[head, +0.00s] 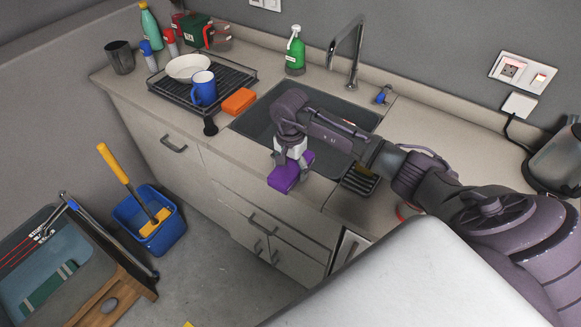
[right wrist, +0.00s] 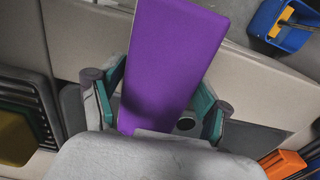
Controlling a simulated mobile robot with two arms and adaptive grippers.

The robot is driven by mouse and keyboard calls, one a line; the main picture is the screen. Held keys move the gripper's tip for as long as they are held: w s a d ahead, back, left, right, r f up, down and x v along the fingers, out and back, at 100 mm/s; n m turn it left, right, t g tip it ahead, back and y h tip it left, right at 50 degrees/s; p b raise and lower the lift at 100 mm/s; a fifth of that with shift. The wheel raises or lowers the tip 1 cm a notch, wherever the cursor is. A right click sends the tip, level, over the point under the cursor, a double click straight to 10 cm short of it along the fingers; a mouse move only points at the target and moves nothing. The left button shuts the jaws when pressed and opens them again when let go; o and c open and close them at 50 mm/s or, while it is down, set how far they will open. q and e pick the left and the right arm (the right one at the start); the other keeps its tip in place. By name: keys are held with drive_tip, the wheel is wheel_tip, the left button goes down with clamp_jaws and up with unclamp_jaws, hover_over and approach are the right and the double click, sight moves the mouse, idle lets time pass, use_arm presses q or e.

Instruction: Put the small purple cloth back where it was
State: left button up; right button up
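The purple cloth (head: 284,177) is a flat, block-like folded piece at the sink's front edge, partly over the counter's front. My right gripper (head: 291,158) comes down on it from above. In the right wrist view the cloth (right wrist: 172,60) stretches out between the teal fingers of my right gripper (right wrist: 160,105), which lie along its two sides and appear closed on it. The cloth's near end is hidden by the gripper body. I cannot tell whether the cloth touches the counter. My left gripper is not in view.
The dark sink (head: 255,122) lies behind the gripper, with a tap (head: 350,45) behind it. An orange block (head: 239,101) and a dish rack (head: 230,82) stand left of it. A ridged black holder (head: 359,182) lies right. A blue bucket (head: 170,232) stands on the floor.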

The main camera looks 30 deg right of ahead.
sight(290, 165)
drive_tip(key=shift+o, duration=0.9)
drive_tip(key=shift+r, duration=0.1)
drive_tip(key=shift+r, duration=0.25)
wheel_tip(290, 165, up, 12)
drive_tip(key=b, duration=0.3)
drive_tip(key=shift+f+b, duration=0.15)
drive_tip(key=shift+b, duration=0.15)
